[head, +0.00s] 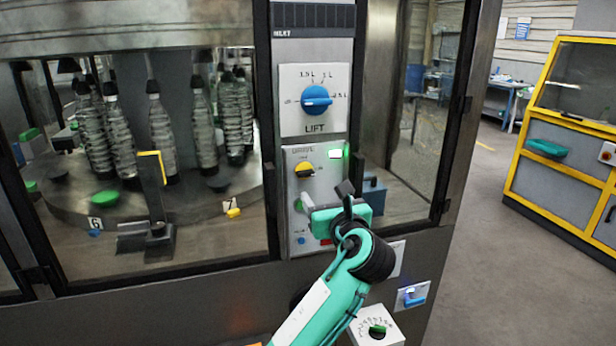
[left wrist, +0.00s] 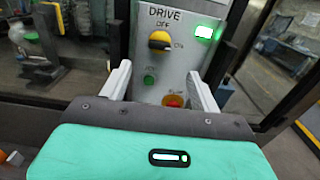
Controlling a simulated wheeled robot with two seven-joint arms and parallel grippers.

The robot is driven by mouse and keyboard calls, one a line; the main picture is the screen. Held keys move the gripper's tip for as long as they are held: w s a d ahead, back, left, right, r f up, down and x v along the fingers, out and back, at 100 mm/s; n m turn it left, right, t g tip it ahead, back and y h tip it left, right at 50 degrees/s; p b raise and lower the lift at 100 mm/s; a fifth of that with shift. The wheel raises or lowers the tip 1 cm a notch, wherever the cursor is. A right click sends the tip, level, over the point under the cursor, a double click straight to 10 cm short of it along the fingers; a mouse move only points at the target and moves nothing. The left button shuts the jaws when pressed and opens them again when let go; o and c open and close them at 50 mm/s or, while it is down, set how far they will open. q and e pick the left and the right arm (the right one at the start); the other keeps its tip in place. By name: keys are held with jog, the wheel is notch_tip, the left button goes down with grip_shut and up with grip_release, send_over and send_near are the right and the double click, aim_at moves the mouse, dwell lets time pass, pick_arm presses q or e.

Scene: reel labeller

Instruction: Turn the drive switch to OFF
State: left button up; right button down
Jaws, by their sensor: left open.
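The drive switch (head: 304,169) is a yellow and black rotary knob on the grey DRIVE panel (head: 328,175). In the left wrist view, the knob (left wrist: 160,41) has OFF printed above it and ON to its right. Its handle lies about level, toward the ON side. My left gripper (head: 323,196) is in front of the panel, below and slightly right of the knob. In the left wrist view, its two pale fingers (left wrist: 160,84) are spread apart with nothing between them, and the knob is beyond their tips. My right gripper is in neither view.
A green lamp (left wrist: 204,32) glows at the panel's upper right. A green button (left wrist: 149,80) and a red and yellow button (left wrist: 172,101) sit below the switch. A blue LIFT knob (head: 316,100) is above. Glass doors with bottles stand left.

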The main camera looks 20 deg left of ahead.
aim_at(307, 174)
pick_arm(q)
jog(key=p+x, duration=0.3)
jog(key=x, duration=0.8)
jog(key=shift+w+a, duration=0.5)
jog(key=shift+w, duration=0.2)
jog(key=c, duration=1)
jog(key=shift+f, duration=0.1)
